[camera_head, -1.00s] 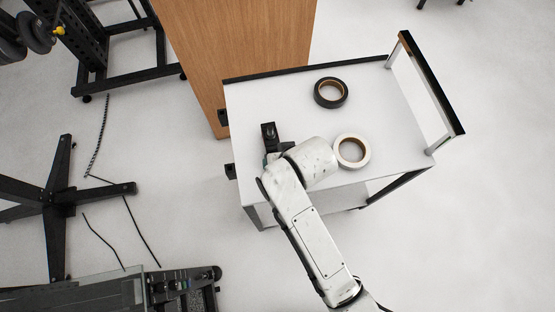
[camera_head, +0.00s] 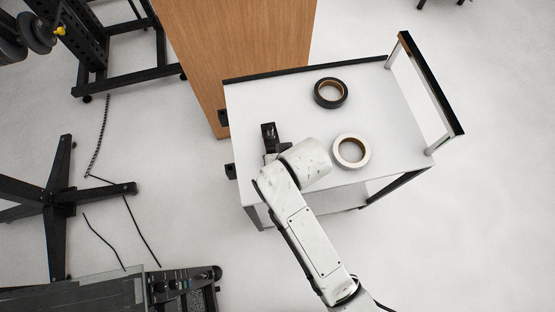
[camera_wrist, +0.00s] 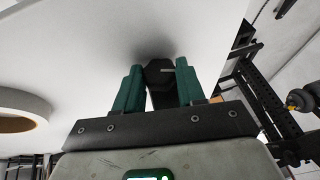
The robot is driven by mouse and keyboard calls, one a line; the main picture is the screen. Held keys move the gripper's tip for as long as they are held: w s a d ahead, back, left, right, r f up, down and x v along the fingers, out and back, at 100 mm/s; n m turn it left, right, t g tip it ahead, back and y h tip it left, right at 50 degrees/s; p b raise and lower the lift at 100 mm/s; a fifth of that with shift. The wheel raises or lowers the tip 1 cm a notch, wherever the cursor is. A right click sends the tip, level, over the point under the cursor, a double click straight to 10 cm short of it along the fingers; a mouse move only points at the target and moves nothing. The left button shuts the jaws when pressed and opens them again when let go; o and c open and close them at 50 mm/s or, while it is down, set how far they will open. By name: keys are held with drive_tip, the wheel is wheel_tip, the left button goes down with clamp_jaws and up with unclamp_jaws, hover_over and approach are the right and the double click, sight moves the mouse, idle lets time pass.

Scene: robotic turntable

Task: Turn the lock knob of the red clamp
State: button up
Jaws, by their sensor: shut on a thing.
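In the wrist view, a dark, faceted knob (camera_wrist: 159,72) with a small white mark sits between the two green fingers of my gripper (camera_wrist: 160,88). The fingers are closed on its sides. In the head view, a black block-like fixture (camera_head: 268,131) stands on the white table top near its left side. My white wrist hides most of my gripper and whatever lies just below it there. No red part of a clamp shows in either current view.
On the white cart top (camera_head: 370,95) lie a black tape roll (camera_head: 330,92) and a white tape roll (camera_head: 365,160), the white one close to the right of my wrist. A raised handle (camera_head: 432,85) stands at the cart's right end. A wooden panel (camera_head: 240,45) is behind.

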drive_tip(key=shift+a+r+h+p, duration=0.15)
drive_tip(key=shift+a+h+p, duration=0.05)
drive_tip(key=shift+h+p, duration=0.45)
drive_tip(key=shift+n+t+h, duration=0.3)
drive_tip(key=shift+t+h, duration=0.1)
drive_tip(key=shift+h, duration=0.35)
drive_tip(key=o, duration=0.8)
drive_tip(key=shift+s, duration=0.1)
drive_tip(key=v, duration=1)
drive_tip(key=shift+s+r, duration=0.1)
drive_tip(key=shift+r, duration=0.15)
